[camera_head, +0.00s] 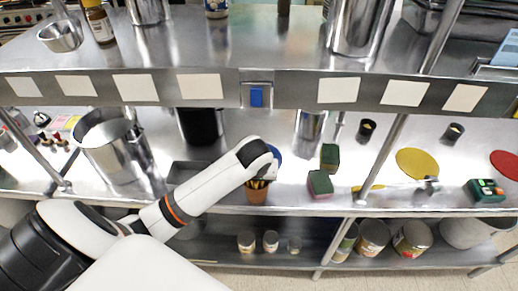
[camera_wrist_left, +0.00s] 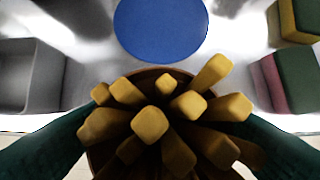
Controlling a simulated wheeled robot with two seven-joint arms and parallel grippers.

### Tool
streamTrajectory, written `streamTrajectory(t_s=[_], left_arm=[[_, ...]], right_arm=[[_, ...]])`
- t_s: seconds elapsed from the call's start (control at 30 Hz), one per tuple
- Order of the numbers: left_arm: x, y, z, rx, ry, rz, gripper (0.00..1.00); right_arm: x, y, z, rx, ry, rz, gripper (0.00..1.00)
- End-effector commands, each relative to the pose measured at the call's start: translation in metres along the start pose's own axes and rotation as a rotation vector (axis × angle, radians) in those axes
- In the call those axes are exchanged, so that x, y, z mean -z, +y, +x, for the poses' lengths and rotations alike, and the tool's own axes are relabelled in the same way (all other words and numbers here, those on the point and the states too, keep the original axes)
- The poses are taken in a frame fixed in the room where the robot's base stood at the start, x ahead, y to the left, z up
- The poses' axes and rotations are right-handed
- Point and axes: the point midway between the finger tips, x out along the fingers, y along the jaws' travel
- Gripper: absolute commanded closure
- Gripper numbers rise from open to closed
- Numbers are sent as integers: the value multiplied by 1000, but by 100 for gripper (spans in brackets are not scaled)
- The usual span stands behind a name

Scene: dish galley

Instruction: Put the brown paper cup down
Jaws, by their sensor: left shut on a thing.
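The brown paper cup (camera_head: 256,195) is near the counter's front edge in the head view, with several yellow-tipped sticks standing in it. The sticks hide most of the cup in the left wrist view, where its brown rim (camera_wrist_left: 150,73) shows behind them. My left gripper (camera_head: 259,184) is shut on the cup, with one dark green finger on each side in the wrist view. The cup's underside is hidden, so I cannot tell whether it touches the counter. A flat blue disc (camera_wrist_left: 160,27) lies just beyond the cup; my arm partly covers it in the head view.
Green-and-pink sponges (camera_head: 320,183) lie right of the cup. A grey bin (camera_wrist_left: 28,75) is to its left. A large steel pot (camera_head: 115,145) stands further left. A yellow disc (camera_head: 417,163) lies to the right. An upper shelf (camera_head: 290,90) overhangs the counter's back.

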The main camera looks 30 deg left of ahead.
Motion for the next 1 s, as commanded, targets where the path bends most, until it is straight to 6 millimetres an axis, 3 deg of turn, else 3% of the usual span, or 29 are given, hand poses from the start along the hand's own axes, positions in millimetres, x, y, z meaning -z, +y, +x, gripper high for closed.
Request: streamTrajectory(t_s=[0.1,0.4,1.0], left_arm=[[-32,1,7,-3,-4,-4,53],[-96,0,34,-1,-2,-3,53],[-155,-1,60,1,-1,-1,53]], right_arm=[[0,-9,-10,11,1,-2,64],[-3,-22,-26,27,0,1,64],[-7,-7,-37,9,-4,3,64]])
